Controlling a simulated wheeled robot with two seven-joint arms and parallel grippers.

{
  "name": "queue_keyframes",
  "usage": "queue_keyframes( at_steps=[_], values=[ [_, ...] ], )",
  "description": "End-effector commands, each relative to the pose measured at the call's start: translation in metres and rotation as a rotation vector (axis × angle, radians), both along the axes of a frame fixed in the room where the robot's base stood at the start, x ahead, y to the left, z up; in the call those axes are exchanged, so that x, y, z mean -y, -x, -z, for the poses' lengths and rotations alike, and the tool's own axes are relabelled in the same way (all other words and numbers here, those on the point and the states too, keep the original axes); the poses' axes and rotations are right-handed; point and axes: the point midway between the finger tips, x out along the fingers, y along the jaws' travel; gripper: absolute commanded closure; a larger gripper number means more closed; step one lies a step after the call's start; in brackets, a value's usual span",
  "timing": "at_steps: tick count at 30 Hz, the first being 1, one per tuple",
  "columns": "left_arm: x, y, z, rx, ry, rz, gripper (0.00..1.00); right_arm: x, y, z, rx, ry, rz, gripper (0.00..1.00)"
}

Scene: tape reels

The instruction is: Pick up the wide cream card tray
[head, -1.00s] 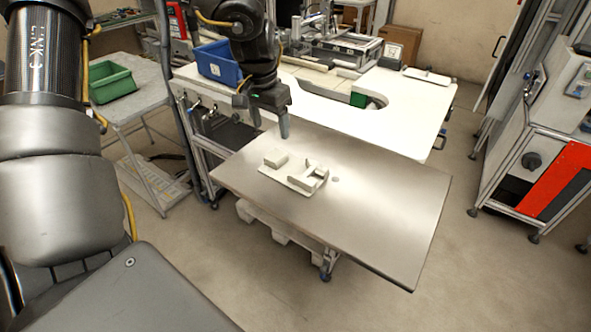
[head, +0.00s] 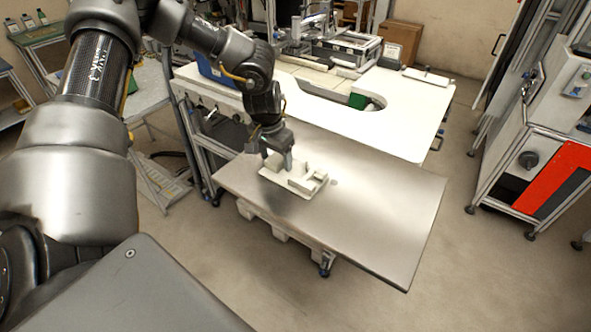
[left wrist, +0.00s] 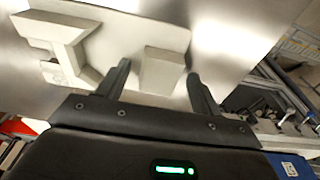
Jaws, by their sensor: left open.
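The wide cream card tray (head: 287,184) lies flat on the metal table, with raised block-like parts at both ends. It also shows in the left wrist view (left wrist: 118,32), where a raised cream block stands at one end and a bracket-shaped raised part at the other. My left gripper (head: 277,160) is open over the tray's left end in the head view. In the left wrist view its two fingers (left wrist: 158,68) stand on either side of the raised block, with gaps showing; I cannot tell whether either touches. My right gripper is not in view.
The metal table (head: 385,215) is clear to the right of the tray. A white workbench (head: 400,115) with a curved cut-out stands behind. A blue bin (head: 212,66) is partly hidden behind my left arm. A cardboard box (head: 400,42) stands at the back.

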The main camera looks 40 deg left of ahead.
Motion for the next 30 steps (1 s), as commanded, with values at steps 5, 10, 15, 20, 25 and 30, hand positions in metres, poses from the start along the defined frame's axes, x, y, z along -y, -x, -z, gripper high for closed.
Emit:
queue_keyframes(
  at_steps=[5, 10, 15, 20, 25, 30],
  values=[
    [0.0, -0.0005, 0.0014, 0.001, 0.0, 0.0, 0.34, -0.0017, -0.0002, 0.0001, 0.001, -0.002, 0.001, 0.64],
    [0.0001, -0.0004, 0.0014, 0.001, 0.0, 0.001, 0.48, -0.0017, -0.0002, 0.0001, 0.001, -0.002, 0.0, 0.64],
    [0.0001, -0.0004, 0.0012, 0.001, 0.0, 0.001, 0.71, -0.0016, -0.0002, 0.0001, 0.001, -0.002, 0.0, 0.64],
    [0.0002, -0.0006, 0.001, 0.001, 0.0, 0.001, 0.88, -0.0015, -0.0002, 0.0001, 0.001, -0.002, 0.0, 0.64],
    [0.0002, -0.0005, 0.0008, 0.001, 0.0, 0.001, 0.88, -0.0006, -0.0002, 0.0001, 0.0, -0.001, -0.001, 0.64],
    [0.0005, -0.0013, -0.0047, 0.004, 0.0, 0.001, 0.88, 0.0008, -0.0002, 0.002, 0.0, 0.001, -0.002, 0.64]
  ],
)
